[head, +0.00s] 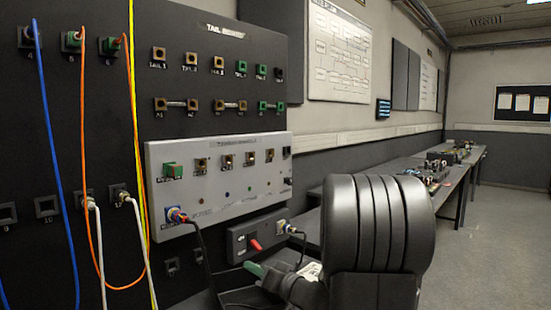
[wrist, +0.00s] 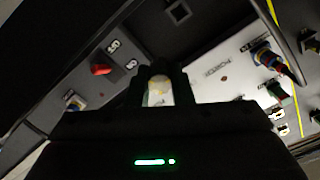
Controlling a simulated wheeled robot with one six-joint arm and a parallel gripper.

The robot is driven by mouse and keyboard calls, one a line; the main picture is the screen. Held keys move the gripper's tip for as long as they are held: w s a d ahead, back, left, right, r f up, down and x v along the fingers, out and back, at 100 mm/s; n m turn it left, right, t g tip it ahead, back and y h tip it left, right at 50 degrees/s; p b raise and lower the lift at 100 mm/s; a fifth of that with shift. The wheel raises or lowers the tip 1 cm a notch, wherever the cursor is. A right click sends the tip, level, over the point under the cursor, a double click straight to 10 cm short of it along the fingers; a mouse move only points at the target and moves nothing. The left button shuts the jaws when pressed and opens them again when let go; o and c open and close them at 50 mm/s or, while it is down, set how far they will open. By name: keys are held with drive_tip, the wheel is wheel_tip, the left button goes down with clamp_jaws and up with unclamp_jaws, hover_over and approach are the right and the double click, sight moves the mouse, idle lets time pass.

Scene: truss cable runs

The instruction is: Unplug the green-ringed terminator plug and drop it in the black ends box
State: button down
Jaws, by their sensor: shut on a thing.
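My gripper (wrist: 160,92) is shut on a small pale plug (wrist: 158,88) with a trace of green at its edge, which I take for the green-ringed terminator plug. The fingers hide most of it. In the wrist view it stands in front of the dark gap between panels, apart from the sockets as far as I can see. In the head view a green end (head: 254,268) shows beside my dark gripper at the bottom, low in front of the board. I cannot make out the black ends box in either view.
A grey panel (head: 220,150) carries a green square fitting (head: 172,170) and a blue-ringed plug (head: 176,215) with a black cable. A dark switch box (head: 240,243) has a red switch (head: 256,244) and a cabled plug (head: 283,228). Cables hang at left. A long bench (head: 425,172) runs back right.

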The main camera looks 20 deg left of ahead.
drive_tip(key=shift+f, duration=0.15)
drive_tip(key=c, duration=1.2)
unclamp_jaws()
drive_tip(key=b+v, duration=0.1)
drive_tip(key=v, duration=1.3)
drive_tip(key=shift+w+a, duration=0.1)
drive_tip(key=shift+a, duration=0.1)
